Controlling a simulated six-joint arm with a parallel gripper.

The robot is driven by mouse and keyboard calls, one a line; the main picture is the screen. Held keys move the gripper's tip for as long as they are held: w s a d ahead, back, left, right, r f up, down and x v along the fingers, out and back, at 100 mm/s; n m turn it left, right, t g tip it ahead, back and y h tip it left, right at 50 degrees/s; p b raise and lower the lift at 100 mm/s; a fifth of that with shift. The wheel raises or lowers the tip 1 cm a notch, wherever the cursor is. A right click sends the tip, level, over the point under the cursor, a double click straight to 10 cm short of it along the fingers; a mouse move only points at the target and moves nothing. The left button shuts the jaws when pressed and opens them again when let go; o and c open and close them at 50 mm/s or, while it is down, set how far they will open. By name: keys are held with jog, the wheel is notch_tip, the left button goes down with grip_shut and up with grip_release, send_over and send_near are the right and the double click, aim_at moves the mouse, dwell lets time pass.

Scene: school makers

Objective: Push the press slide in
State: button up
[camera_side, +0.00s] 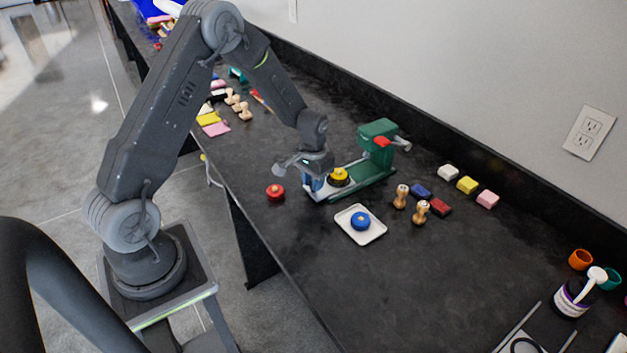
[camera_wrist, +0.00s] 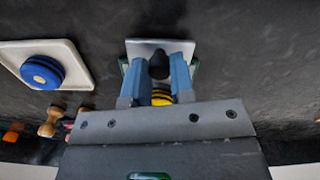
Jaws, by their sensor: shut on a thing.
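The green press (camera_side: 378,130) stands on the dark bench on a long green base. Its light metal slide (camera_side: 322,192) sticks out at the front end; the slide's plate also shows in the wrist view (camera_wrist: 144,46). A yellow round piece (camera_side: 339,174) sits on the slide, in front of the press head and not under it. My gripper (camera_side: 312,185) is low at the slide's outer end. In the wrist view, its blue fingers stand on both sides of a black knob (camera_wrist: 158,66) on the slide and are shut on it. The yellow piece (camera_wrist: 161,97) is partly hidden behind my gripper.
A red round piece (camera_side: 275,192) lies left of the slide. A white tray (camera_side: 376,233) with a blue round piece (camera_side: 360,221) lies in front of it. Wooden stamps (camera_side: 420,212) and coloured blocks (camera_side: 440,206) are to the right.

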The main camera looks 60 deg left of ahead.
grip_shut()
jog(key=shift+w, duration=0.15)
jog(key=w, duration=1)
jog(key=shift+w+r, duration=0.1)
jog(key=shift+w, duration=0.05)
jog(key=o, duration=0.7)
grip_release()
jog(key=shift+o, duration=0.2)
notch_tip(320, 180, up, 14)
